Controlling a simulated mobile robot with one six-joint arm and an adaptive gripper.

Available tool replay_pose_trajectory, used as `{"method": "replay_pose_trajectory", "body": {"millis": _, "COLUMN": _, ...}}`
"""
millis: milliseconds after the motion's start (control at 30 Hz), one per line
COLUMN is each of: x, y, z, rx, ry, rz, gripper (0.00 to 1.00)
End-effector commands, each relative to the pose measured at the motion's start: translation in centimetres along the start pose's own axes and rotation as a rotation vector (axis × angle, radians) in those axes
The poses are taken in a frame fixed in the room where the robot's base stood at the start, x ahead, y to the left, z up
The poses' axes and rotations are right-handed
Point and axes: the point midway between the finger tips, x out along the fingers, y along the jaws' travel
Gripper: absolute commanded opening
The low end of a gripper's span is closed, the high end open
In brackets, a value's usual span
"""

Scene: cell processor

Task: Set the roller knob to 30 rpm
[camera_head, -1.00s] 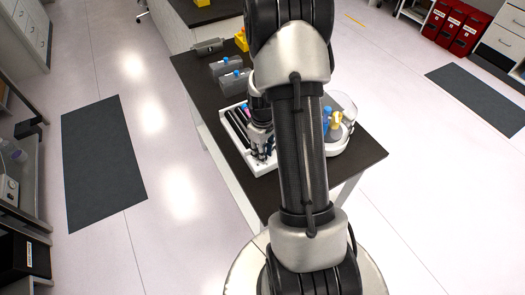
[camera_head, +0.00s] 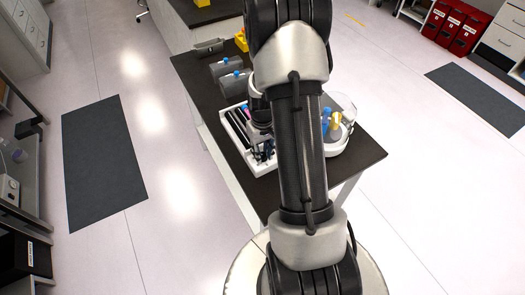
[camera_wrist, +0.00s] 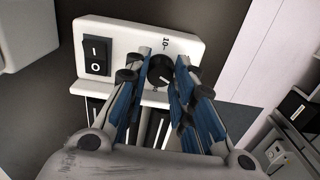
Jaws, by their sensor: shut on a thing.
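The roller knob (camera_wrist: 160,70) is a round black dial on the white control panel (camera_wrist: 125,31), in the wrist view. My gripper (camera_wrist: 164,60) has its two blue-padded fingers on either side of the knob, shut on it. A light pointer mark shows on the knob face, toward its lower right; its exact setting cannot be read. In the head view my gripper (camera_head: 264,148) is over the near part of the white roller device (camera_head: 263,171), and the knob is hidden.
A black rocker switch (camera_wrist: 96,55) marked I and O sits left of the knob. A round white holder (camera_head: 340,140) with colored tubes stands right of my arm.

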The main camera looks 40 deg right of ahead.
Motion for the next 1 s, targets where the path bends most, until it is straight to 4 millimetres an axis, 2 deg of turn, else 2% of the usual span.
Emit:
{"method": "replay_pose_trajectory", "body": {"millis": 233, "x": -0.06, "y": 0.02, "z": -0.06, "rx": 0.081, "ry": 0.001, "rz": 0.000, "gripper": 0.00}}
{"method": "replay_pose_trajectory", "body": {"millis": 700, "x": -0.05, "y": 0.02, "z": -0.07, "rx": 0.099, "ry": 0.002, "rz": 0.000, "gripper": 0.00}}
{"method": "replay_pose_trajectory", "body": {"millis": 733, "x": -0.05, "y": 0.02, "z": -0.07, "rx": 0.098, "ry": 0.002, "rz": 0.000, "gripper": 0.24}}
{"method": "replay_pose_trajectory", "body": {"millis": 867, "x": -0.04, "y": 0.02, "z": -0.06, "rx": 0.098, "ry": 0.001, "rz": 0.000, "gripper": 0.33}}
{"method": "replay_pose_trajectory", "body": {"millis": 1000, "x": -0.02, "y": 0.01, "z": -0.04, "rx": 0.098, "ry": 0.001, "rz": 0.000, "gripper": 0.33}}
